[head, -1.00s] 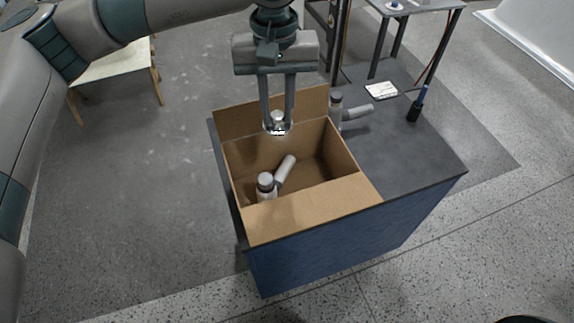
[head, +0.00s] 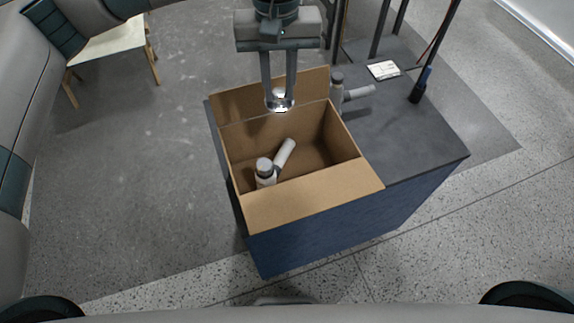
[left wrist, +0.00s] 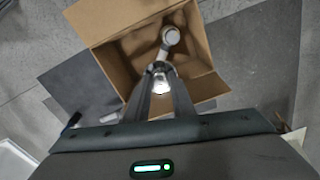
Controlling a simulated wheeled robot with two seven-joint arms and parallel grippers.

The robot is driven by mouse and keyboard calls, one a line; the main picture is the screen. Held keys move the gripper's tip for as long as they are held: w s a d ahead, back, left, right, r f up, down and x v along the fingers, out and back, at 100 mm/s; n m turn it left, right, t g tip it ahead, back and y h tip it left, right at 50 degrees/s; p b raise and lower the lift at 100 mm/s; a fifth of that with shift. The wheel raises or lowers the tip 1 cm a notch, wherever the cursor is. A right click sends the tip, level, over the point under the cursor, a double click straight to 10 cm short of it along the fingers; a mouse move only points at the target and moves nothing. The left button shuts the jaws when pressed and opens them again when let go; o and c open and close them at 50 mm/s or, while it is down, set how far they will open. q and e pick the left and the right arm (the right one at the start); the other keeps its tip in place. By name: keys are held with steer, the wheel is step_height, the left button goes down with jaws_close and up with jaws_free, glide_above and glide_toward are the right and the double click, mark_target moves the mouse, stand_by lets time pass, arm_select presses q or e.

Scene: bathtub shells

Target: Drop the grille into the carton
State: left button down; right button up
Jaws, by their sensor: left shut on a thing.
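The grille (head: 280,104) is a small, shiny, round metal piece between the fingertips of my left gripper (head: 279,100). The gripper is shut on it and points down. It also shows in the left wrist view (left wrist: 162,84), between the fingers. The carton (head: 312,198) is an open brown cardboard box with flaps folded out. In the head view the grille overlaps the carton's back flap and back edge. In the left wrist view the grille appears over the carton's opening (left wrist: 203,87), apart from its floor. My right gripper is not in view.
A grey branched pipe fitting (head: 265,172) lies inside the carton. A similar fitting (head: 337,88) stands behind the carton on the dark-topped blue cabinet (head: 410,135). A white card (head: 383,70) lies farther back.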

arm_select(q)
steer(key=shift+s+f, duration=0.1)
steer(key=shift+f, duration=0.75)
step_height(320, 180, down, 2)
steer(key=shift+f, duration=0.4)
steer(key=c, duration=1.4)
jaws_free()
steer(key=shift+c, duration=0.2)
